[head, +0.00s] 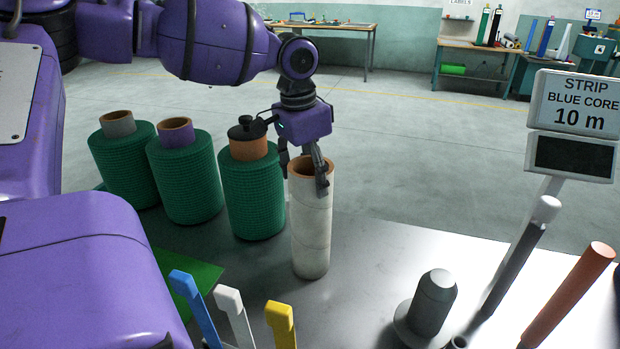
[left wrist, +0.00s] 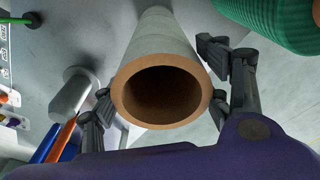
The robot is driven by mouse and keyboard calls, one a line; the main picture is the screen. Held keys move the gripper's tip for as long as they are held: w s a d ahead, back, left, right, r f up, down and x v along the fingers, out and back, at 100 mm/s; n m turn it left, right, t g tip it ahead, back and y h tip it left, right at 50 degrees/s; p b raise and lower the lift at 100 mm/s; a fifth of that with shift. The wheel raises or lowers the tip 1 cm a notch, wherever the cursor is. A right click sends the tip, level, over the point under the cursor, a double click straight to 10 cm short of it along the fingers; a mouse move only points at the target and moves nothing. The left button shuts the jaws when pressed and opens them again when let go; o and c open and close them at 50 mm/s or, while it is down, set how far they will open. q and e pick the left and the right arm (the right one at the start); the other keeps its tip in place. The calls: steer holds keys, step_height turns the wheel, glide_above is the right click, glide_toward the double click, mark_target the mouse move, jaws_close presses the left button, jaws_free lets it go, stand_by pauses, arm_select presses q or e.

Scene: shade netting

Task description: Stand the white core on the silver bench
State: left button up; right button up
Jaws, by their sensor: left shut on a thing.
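The white core (head: 312,230) is a tall pale tube with a brown open top. It stands upright over the left part of the silver bench (head: 370,290). Its lower end appears to meet the bench top, with no clear gap. My left gripper (head: 308,172) comes down from above and is shut on the core near its upper rim. In the left wrist view, the core's brown rim (left wrist: 160,124) faces the camera, with the fingers of my left gripper (left wrist: 160,98) on both sides. My right gripper is out of view.
Green netting rolls (head: 252,200) stand close to the left. A grey post (head: 433,300), a tilted grey rod (head: 515,270) and an orange rod (head: 570,295) are at right, below a sign (head: 577,105). Blue, white and yellow handles (head: 282,325) are in front.

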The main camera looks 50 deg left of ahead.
arm_select(q)
steer(key=shift+r, duration=0.1)
steer(key=o, duration=2.1)
steer(key=r+p, duration=0.1)
steer(key=r, duration=0.3)
steer(key=s+r+p, duration=0.1)
steer(key=r, duration=0.3)
steer(key=r+p, duration=0.1)
steer(key=r, duration=0.3)
steer(key=shift+s+a+p, duration=0.15)
steer(key=shift+s+p, duration=0.1)
steer(key=shift+p, duration=0.1)
